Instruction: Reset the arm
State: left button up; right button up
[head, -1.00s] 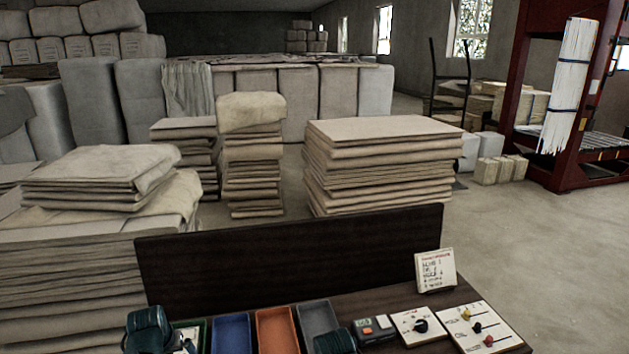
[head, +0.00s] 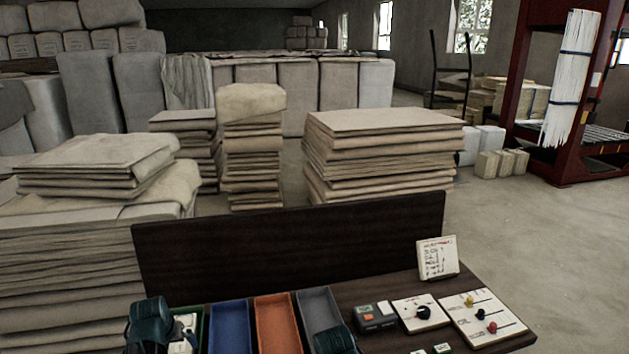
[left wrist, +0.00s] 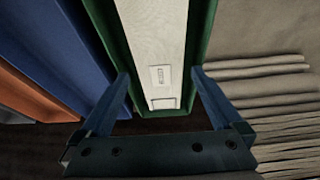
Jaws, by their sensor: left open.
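My left gripper (left wrist: 160,74) is open in the left wrist view, with its two blue fingers spread apart. Between and beyond them is a green tray (left wrist: 205,45) holding a long whitish object (left wrist: 155,40) with a small printed label; no cloth is held. In the head view my left arm's dark teal end is at the bottom left, over the green tray (head: 202,318), and its fingers are hidden. A dark teal part of my right arm shows at the bottom centre; its gripper fingers are not visible.
Blue (head: 230,325), orange (head: 276,325) and grey (head: 319,308) trays sit on the dark table beside a small device (head: 374,316), a knob panel (head: 419,311), a lever panel (head: 486,320) and a card (head: 437,258). A dark upright board (head: 290,245) stands behind. Cloth stacks (head: 380,155) lie beyond.

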aim_at(180, 350)
pick_arm(q)
jog(key=b+x, duration=0.3)
jog(key=x, duration=0.1)
jog(key=shift+f, duration=0.15)
notch_tip(180, 350, up, 12)
jog(key=p, duration=1.1)
jog(key=s+d+f+m+h+b, duration=0.1)
jog(key=s+d+f+m, duration=0.1)
jog(key=s+d, duration=0.2)
jog(key=shift+s+d+f, duration=0.2)
jog(key=shift+s+d, duration=0.1)
jog(key=shift+d, duration=0.8)
jog(key=shift+s, duration=0.1)
